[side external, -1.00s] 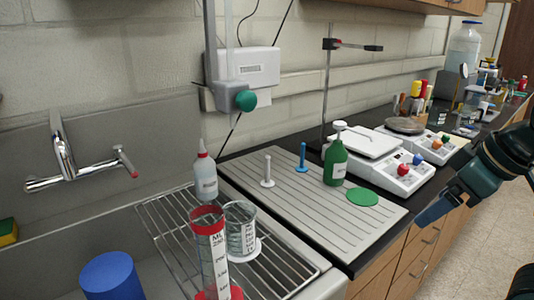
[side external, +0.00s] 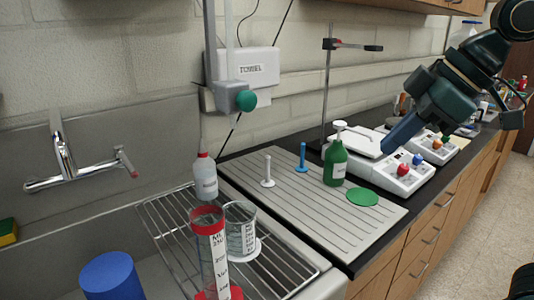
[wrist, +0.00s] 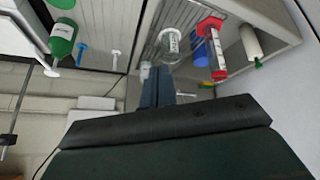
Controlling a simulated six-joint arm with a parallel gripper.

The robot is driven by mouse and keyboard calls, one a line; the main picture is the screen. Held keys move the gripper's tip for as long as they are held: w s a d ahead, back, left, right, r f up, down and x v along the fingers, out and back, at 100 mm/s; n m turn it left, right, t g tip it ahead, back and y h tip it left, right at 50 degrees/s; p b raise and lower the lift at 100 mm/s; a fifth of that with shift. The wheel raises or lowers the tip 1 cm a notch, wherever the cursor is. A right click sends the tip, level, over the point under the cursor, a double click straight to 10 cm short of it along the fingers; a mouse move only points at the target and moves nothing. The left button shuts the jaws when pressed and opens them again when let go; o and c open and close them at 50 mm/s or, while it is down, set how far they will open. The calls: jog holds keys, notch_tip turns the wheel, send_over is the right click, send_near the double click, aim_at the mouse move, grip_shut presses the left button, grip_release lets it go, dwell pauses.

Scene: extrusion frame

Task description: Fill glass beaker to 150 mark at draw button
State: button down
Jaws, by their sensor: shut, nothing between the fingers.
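The glass beaker (side external: 241,228) stands upright on a white round pad (side external: 250,250) on the wire rack, just behind the red-rimmed cylinder. It also shows in the wrist view (wrist: 171,42). Its liquid level cannot be made out. A green round button (side external: 245,100) sits on the front of the grey dispenser unit on the wall, above and behind the beaker. My gripper (side external: 388,147) is at the right, above the balance on the counter, well away from beaker and button. Its fingers (wrist: 157,85) are shut and empty.
A red-rimmed measuring cylinder (side external: 209,247) stands close in front of the beaker. A white bottle (side external: 204,178), green bottle (side external: 336,162) and two upright pegs stand nearby. A blue container (side external: 112,276) is in the sink. The ribbed board (side external: 300,205) is mostly clear.

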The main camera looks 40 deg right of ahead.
aim_at(251, 106)
jog(key=w+a+r+n+y, duration=0.2)
jog(key=w+a+r+n, duration=0.4)
jog(key=a+r+n, duration=0.3)
notch_tip(251, 106, up, 3)
jog(key=shift+w+f+n, duration=0.1)
jog(key=shift+w+n, duration=0.2)
jog(key=shift+n, duration=0.3)
jog(key=shift+w+f, duration=0.1)
jog(key=shift+f, duration=0.05)
jog(key=w+a+f, duration=0.3)
jog(key=w+f, duration=0.4)
jog(key=w, duration=0.1)
jog(key=shift+w+a+f, duration=0.25)
jog(key=shift+a+f, duration=0.05)
jog(key=shift+w, duration=0.1)
dwell(0.4)
jog(key=shift+w, duration=0.8)
dwell(3.8)
